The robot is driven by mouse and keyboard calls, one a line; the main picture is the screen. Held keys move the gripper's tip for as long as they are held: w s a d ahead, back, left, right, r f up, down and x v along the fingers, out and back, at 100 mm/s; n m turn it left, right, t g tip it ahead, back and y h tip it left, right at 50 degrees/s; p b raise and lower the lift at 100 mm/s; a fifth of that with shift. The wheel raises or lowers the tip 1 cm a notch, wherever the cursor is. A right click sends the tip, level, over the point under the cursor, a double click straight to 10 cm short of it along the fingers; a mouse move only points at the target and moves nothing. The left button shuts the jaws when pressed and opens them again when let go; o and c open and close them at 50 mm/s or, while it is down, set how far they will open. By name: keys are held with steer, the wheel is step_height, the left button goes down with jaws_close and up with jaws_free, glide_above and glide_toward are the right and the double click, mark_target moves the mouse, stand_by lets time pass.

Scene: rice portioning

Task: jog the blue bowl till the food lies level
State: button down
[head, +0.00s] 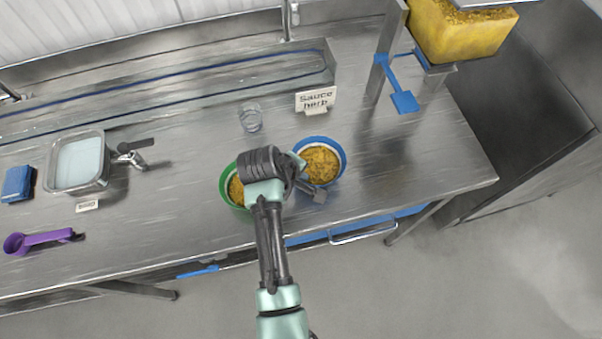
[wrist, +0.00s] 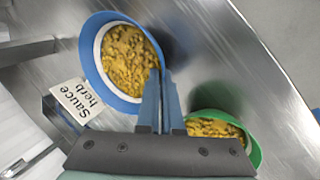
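The blue bowl (head: 345,157) stands at the middle right of the steel table, with yellow-brown food in it. In the wrist view the blue bowl (wrist: 91,66) shows its food heaped toward the right, with more pale inner wall bare at the left. My gripper (head: 300,172) is at the bowl's left side in the head view. In the wrist view its two fingers (wrist: 162,85) are close together at the bowl's rim, with the rim seemingly between them. The fingers hide that part of the rim. I cannot tell whether the bowl is lifted.
A green bowl (head: 224,190) with similar food is close on the left, partly behind my arm. A "Sauce herb" sign (head: 316,100) and clear cups (head: 250,118) stand behind. A yellow food bin (head: 465,35) is at the back right. The table right of the blue bowl is clear.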

steer(key=shift+f, duration=0.1)
steer(key=shift+w+f+b, duration=0.1)
steer(key=shift+f+b, duration=0.25)
steer(key=shift+f, duration=0.25)
steer(key=shift+f, duration=0.15)
steer(key=shift+f, duration=0.2)
steer(key=c, duration=1.5)
jaws_free()
steer(key=o, duration=0.5)
